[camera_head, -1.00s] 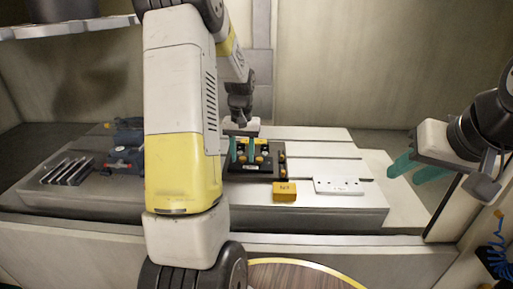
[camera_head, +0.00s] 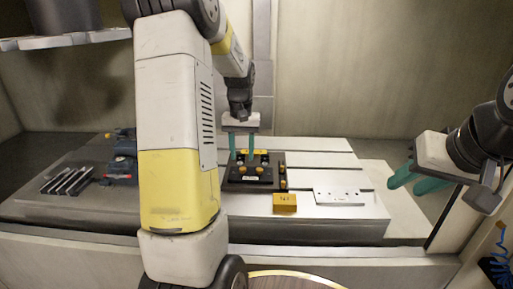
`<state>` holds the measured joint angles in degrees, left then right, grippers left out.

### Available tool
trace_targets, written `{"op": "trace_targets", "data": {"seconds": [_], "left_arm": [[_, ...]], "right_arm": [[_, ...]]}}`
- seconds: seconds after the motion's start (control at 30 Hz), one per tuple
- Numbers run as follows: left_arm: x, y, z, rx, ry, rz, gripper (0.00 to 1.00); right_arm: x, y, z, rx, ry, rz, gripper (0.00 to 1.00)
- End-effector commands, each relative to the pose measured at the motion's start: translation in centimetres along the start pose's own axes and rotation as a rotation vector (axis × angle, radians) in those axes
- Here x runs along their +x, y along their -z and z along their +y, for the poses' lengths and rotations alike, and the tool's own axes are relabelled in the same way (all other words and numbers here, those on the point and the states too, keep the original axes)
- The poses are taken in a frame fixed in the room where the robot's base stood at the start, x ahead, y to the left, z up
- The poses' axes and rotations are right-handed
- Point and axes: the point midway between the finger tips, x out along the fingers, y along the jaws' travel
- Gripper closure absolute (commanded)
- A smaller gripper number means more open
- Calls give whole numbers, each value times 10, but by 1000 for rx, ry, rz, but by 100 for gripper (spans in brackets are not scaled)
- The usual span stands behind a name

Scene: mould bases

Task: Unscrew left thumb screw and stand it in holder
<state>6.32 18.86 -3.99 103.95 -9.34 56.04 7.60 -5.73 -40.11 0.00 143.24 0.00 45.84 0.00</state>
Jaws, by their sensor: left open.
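My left gripper (camera_head: 241,157), with two teal fingers, points down over the mould base. It is open, its fingers apart; I cannot tell whether they touch anything. My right gripper (camera_head: 405,188) is open and empty at the right, away from the mould base. No holder is clearly identifiable.
Dark slotted bars (camera_head: 67,181) and a blue-grey device (camera_head: 121,168) lie at the left. My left arm hides the table between.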

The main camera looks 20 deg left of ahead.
Motion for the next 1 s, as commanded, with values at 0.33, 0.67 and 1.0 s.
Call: {"op": "trace_targets", "data": {"seconds": [0.33, 0.67, 1.0], "left_arm": [[-18, 1, 0, -676, -1, 1, 58], [-34, 0, 0, -1344, -2, 2, 58], [-31, 0, 0, -1521, 0, 0, 58]], "right_arm": [[0, 0, 0, 0, 0, 0, 64], [0, 0, 0, 0, 0, 0, 64], [0, 0, 0, 0, 0, 0, 64]]}}
